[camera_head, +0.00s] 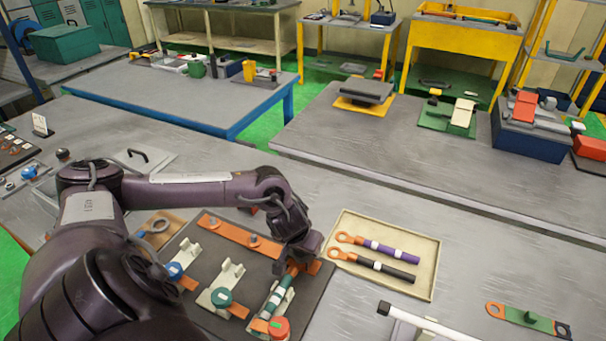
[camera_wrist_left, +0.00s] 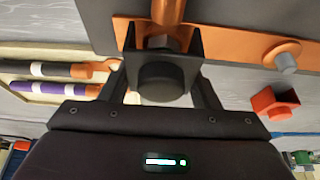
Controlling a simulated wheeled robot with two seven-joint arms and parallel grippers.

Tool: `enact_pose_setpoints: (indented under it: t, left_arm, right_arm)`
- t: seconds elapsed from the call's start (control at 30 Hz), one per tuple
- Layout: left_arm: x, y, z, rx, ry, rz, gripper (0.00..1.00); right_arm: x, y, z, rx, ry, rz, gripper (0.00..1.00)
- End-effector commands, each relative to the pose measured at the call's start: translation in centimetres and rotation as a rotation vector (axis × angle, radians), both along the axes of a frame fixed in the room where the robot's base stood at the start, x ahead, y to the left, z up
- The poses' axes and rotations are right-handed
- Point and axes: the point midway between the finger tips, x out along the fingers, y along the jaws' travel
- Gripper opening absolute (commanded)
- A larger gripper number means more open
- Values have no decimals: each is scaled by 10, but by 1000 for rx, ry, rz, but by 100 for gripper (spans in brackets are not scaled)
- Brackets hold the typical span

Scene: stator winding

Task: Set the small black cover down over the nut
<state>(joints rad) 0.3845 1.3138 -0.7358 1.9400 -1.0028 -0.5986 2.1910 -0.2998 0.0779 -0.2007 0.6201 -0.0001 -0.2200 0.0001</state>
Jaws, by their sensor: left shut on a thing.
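My left gripper (camera_head: 299,260) is at the right end of an orange busbar (camera_head: 228,234) on a dark board (camera_head: 318,292). In the left wrist view, its two fingers (camera_wrist_left: 161,48) are shut on a small round black cover (camera_wrist_left: 161,82). A grey piece (camera_wrist_left: 161,42), perhaps the nut, shows just beyond the cover, between the fingertips; I cannot tell whether they touch. The cover is hidden by my gripper in the head view. My right gripper is not in view.
A green cable (camera_head: 275,298) lies in a cream holder just below my gripper. Similar holders stand left of it. A cream tray (camera_head: 424,283) with a purple cable (camera_head: 391,250) and a black cable (camera_head: 386,268) lies to the right.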

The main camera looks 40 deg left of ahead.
Motion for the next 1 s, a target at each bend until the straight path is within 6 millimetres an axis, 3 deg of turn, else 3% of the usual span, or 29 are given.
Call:
enact_pose_setpoints:
  t: [1.0]
  left_arm:
    - [0, 0, -8, -1, 1, 1, 34]
  right_arm:
    - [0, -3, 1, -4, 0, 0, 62]
